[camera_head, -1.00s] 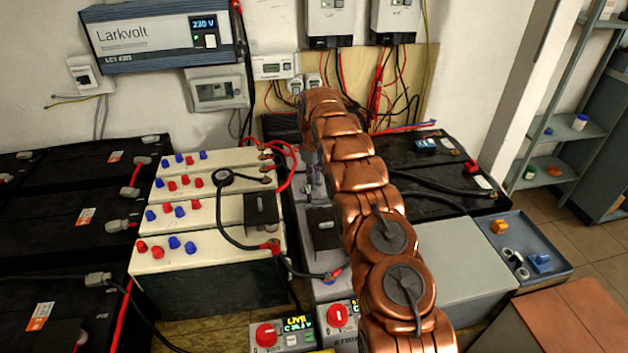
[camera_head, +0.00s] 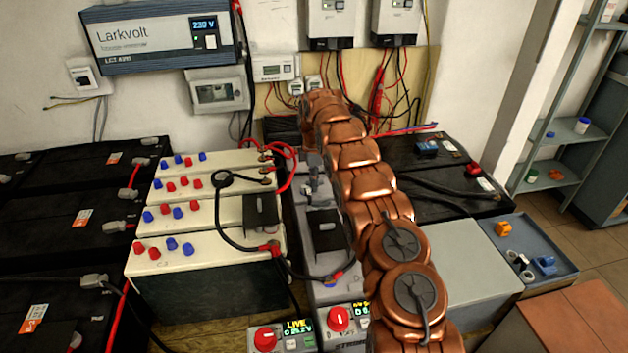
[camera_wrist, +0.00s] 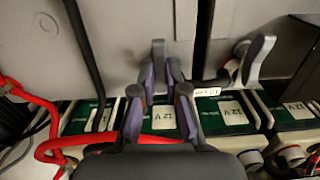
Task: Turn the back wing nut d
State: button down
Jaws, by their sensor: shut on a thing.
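A grey wing nut (camera_wrist: 158,52) stands upright between the fingertips of my gripper (camera_wrist: 160,80) in the wrist view. The two dark fingers with purplish inner faces are shut on it from both sides, hiding its lower part. I cannot read any letter on it. A second grey wing nut (camera_wrist: 258,60) stands to the right, apart from the fingers and tilted. In the head view my copper arm reaches to the back and hides much of the grey unit (camera_head: 325,205); I cannot clearly make out the fingertips there.
Red cables (camera_wrist: 40,115) and a black cable (camera_wrist: 85,50) run close left of my gripper in the wrist view. Cream batteries (camera_head: 205,240) with red and blue caps stand left of my arm. A tray (camera_head: 553,272) with small parts lies at the right.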

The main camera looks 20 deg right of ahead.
jog(key=shift+f+n, duration=0.1)
jog(key=shift+n, duration=0.2)
dwell(0.4)
jog(key=c, duration=1.2)
grip_release()
jog(key=shift+w+r, duration=0.1)
jog(key=shift+r, duration=3.55)
jog(key=shift+r, duration=0.25)
